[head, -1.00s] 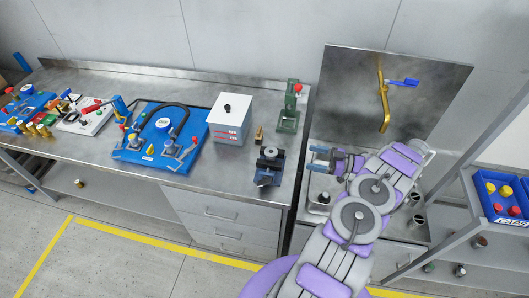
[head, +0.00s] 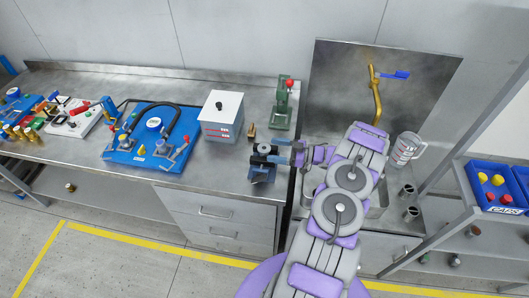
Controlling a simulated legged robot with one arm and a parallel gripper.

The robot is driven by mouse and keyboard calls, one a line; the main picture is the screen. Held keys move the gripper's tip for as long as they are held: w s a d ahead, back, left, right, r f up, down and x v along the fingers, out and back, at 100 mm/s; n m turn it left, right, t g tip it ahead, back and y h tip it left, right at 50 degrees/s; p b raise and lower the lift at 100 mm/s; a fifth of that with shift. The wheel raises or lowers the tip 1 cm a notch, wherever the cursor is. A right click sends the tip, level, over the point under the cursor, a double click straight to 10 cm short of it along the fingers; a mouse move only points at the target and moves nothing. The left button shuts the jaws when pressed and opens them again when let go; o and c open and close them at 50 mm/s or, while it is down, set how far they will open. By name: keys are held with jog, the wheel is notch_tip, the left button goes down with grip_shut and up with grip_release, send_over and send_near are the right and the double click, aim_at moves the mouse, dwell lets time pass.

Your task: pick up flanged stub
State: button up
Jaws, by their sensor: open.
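A grey, round flanged part, which looks like the flanged stub (head: 264,148), sits upright on top of a small dark blue vise-like stand (head: 262,174) near the right end of the long bench. My wrist and arm come in from the lower right.
A small brass piece (head: 251,132) stands just behind the stub. A green press (head: 283,104) and a white box (head: 221,118) stand farther back. A blue pump board (head: 150,145) lies to the left. A clear jug (head: 405,149) and brass tap (head: 377,97) are at the sink on the right.

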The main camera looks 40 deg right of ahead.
aim_at(264, 147)
jog(key=x, duration=0.4)
jog(key=shift+w+d+f+b, duration=0.1)
jog(key=shift+w+f+b, duration=0.2)
jog(key=shift+w+f, duration=0.1)
jog(key=shift+w+a, duration=0.2)
jog(key=shift+c, duration=0.4)
jog(key=c, duration=1.2)
jog(key=shift+r, duration=0.1)
jog(key=shift+c, duration=0.2)
jog(key=shift+r, duration=0.1)
